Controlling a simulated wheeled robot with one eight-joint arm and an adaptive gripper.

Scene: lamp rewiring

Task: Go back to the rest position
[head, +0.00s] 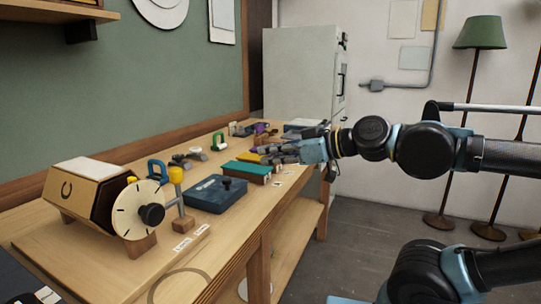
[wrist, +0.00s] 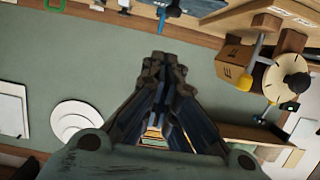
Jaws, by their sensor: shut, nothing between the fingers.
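My gripper (head: 283,153) shows in the head view at the end of my arm, which reaches in from the right over the far part of the wooden workbench (head: 228,222). In the wrist view my gripper (wrist: 163,62) has its fingertips together and nothing between them. In the head view it appears close to the teal and yellow items on the bench; I cannot tell the exact gap.
A wooden box with a dial (head: 138,209) stands at the bench's near end. A dark blue tray (head: 215,194) and a teal box (head: 246,172) lie along the bench. A grey cabinet (head: 300,80) stands behind. A green floor lamp (head: 480,33) stands right. Floor right of the bench is open.

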